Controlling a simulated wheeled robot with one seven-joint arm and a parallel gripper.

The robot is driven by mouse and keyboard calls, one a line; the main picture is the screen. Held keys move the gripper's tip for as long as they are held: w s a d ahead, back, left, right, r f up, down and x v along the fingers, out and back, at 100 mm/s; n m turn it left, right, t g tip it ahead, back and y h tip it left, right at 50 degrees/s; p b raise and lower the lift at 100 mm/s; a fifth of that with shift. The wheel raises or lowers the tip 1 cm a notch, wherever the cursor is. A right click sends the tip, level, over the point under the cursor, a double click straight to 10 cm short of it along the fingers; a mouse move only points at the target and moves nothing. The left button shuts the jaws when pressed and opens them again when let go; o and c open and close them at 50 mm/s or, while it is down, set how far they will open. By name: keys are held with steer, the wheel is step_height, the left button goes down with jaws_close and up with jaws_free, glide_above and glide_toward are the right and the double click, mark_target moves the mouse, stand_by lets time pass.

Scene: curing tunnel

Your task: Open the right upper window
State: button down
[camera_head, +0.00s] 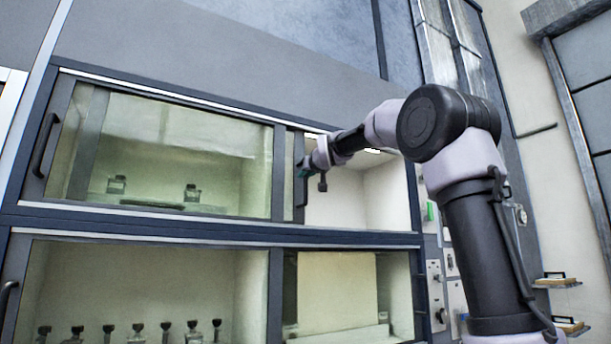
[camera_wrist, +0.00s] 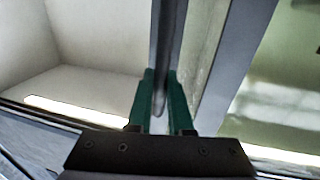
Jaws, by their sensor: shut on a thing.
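The right upper window stands slid to the left, with its dark edge frame (camera_head: 289,178) near the middle of the upper row. To its right the upper compartment (camera_head: 335,200) is open, and its pale inside shows. My gripper (camera_head: 304,172) reaches in from the right at this window's edge. In the wrist view my gripper (camera_wrist: 161,100) has its green fingers on both sides of the dark vertical handle (camera_wrist: 166,50), shut on it. The open compartment shows left of the handle there, and glass shows to the right. The fingertips are small and partly hidden in the head view.
The left upper window has its own handle (camera_head: 45,145) at the far left, with bottles (camera_head: 192,193) behind glass. A lower row of windows (camera_head: 140,270) has several bottles inside. A control panel (camera_head: 437,296) and small shelves (camera_head: 560,282) are at right.

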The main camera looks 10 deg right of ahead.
steer(key=shift+s+a+f, duration=0.1)
steer(key=shift+a, duration=0.35)
steer(key=c, duration=0.8)
jaws_free()
steer(key=shift+c, duration=0.2)
steer(key=s+d, duration=0.1)
steer(key=s, duration=0.9)
steer(key=shift+s+d, duration=0.15)
steer(key=shift+s, duration=0.25)
